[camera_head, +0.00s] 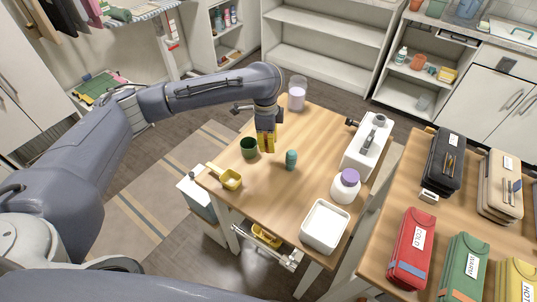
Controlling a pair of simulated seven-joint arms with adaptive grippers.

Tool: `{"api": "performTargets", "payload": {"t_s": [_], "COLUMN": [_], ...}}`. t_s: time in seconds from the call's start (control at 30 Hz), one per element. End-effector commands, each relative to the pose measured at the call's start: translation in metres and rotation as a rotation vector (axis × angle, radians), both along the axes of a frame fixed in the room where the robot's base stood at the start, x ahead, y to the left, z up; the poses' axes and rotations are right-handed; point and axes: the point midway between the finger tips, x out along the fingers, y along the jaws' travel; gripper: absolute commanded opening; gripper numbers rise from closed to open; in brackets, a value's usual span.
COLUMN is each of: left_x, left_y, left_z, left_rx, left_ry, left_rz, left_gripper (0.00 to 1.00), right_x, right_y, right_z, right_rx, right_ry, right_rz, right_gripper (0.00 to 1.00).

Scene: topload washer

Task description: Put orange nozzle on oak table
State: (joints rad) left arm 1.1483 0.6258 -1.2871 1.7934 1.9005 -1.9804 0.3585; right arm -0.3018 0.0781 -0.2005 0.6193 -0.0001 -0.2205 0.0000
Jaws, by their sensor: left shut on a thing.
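My left gripper (266,140) points down over the back left part of the light wooden table (262,195), which looks like the oak table. It is shut on a small yellow-orange piece (266,143), which may be the orange nozzle; the fingers hide part of it. I cannot tell whether the piece touches the tabletop. A dark green cup (249,148) stands just left of the gripper. A teal bottle (291,160) stands to its right and nearer.
A yellow scoop (231,179), white tray (325,226), purple-capped jar (346,186), white machine (368,147) and clear container (297,92) stand around the table edges. A drawer (266,243) is open in front. A second wooden table (384,222) holds several coloured cases.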

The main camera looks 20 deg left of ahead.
Motion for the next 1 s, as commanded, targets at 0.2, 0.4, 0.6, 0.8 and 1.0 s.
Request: {"api": "performTargets", "payload": {"t_s": [0.2,0.4,0.6,0.8,1.0], "left_x": [0.0,0.0,-0.001,0.0,0.0], "left_y": [-0.001,0.0,-0.001,0.0,0.0], "left_z": [-0.02,-0.026,-0.046,-0.061,-0.061], "left_rx": [-0.001,-0.001,-0.002,0.0,0.0], "left_ry": [0.0,0.001,0.003,0.0,-0.001], "left_rz": [-0.001,0.0,0.0,0.0,-0.001], "left_gripper": [0.0,0.0,0.0,0.0,0.0], "right_x": [0.001,0.002,0.002,0.003,0.003], "right_y": [-0.002,-0.003,-0.003,-0.003,-0.003], "right_z": [0.0,0.0,0.0,0.0,0.0], "right_rx": [-0.002,-0.003,-0.003,-0.003,-0.003], "right_ry": [-0.002,-0.002,-0.003,-0.003,-0.003], "right_rz": [0.0,0.001,0.001,0.0,0.0], "right_gripper": [1.0,1.0,1.0,1.0,1.0]}}
